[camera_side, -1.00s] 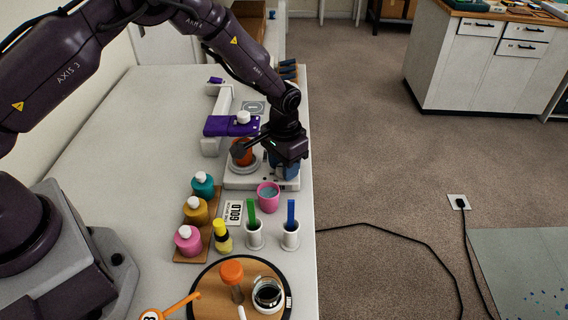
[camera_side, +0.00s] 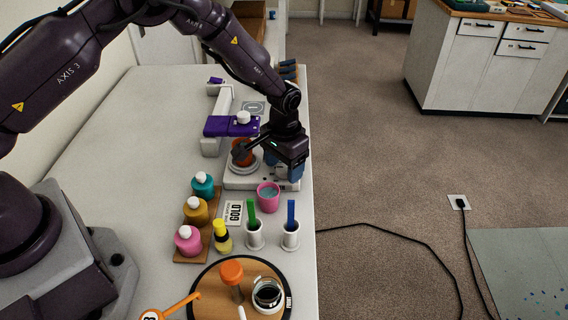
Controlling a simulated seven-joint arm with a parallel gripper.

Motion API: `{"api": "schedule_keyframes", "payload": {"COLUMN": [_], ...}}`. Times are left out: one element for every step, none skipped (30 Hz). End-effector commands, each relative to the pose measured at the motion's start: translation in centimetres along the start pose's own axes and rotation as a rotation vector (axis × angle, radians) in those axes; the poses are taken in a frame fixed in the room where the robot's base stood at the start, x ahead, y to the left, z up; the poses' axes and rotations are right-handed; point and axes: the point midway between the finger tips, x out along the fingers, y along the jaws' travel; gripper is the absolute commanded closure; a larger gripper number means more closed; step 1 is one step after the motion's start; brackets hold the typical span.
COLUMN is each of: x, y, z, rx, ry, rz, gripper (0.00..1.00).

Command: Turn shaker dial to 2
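The shaker (camera_side: 233,182) is a low white box with a round plate on top, standing near the right edge of the white table. An orange cup (camera_side: 242,152) sits on its round plate, partly behind my gripper. Small dark marks show on the shaker's front face, but I cannot make out the dial or its setting. My gripper (camera_side: 268,158) is over the shaker's right part, close to the cup. Its fingertips are hidden or too small to tell whether they are open or touching anything.
A purple clamp arm (camera_side: 232,126) on a white stand is just behind. In front are a pink cup (camera_side: 268,196), two white holders with a green stick (camera_side: 251,212) and a blue stick (camera_side: 291,214), and several paint bottles (camera_side: 196,210). The table's left side is clear.

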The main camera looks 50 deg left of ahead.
Motion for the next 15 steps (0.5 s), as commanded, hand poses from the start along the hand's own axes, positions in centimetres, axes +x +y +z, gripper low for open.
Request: {"api": "schedule_keyframes", "payload": {"x": [0.0, 0.0, -0.1, -0.2, -0.4, -0.8, -1.2, -1.6, -2.4, -3.0, -3.6, -4.5, -5.2, -5.9, -6.9], "y": [0.0, 0.0, 0.0, 0.0, 0.0, 0.0, 0.0, 0.0, 0.0, 0.0, 0.0, 0.0, 0.0, 0.0, 0.0], "z": [0.0, 0.0, 0.0, 0.0, 0.0, -0.1, -0.1, -0.1, -0.1, -0.1, -0.1, -0.1, -0.1, -0.1, -0.1], "rx": [0.0, 0.0, 0.0, 0.0, 0.0, 0.0, 0.0, 0.0, 0.0, 0.001, 0.001, 0.001, 0.001, 0.001, 0.001], "ry": [0.0, 0.0, 0.001, 0.001, 0.002, 0.002, 0.003, 0.003, 0.004, 0.006, 0.005, 0.006, 0.006, 0.005, 0.006], "rz": [0.0, 0.0, 0.0, 0.0, 0.0, 0.0, 0.001, 0.001, 0.001, 0.001, 0.001, 0.001, 0.001, 0.0, 0.001], "gripper": [0.37, 0.37, 0.37, 0.37, 0.37, 0.37, 0.37, 0.37, 0.37, 0.37, 0.37, 0.37, 0.37, 0.37, 0.37]}}
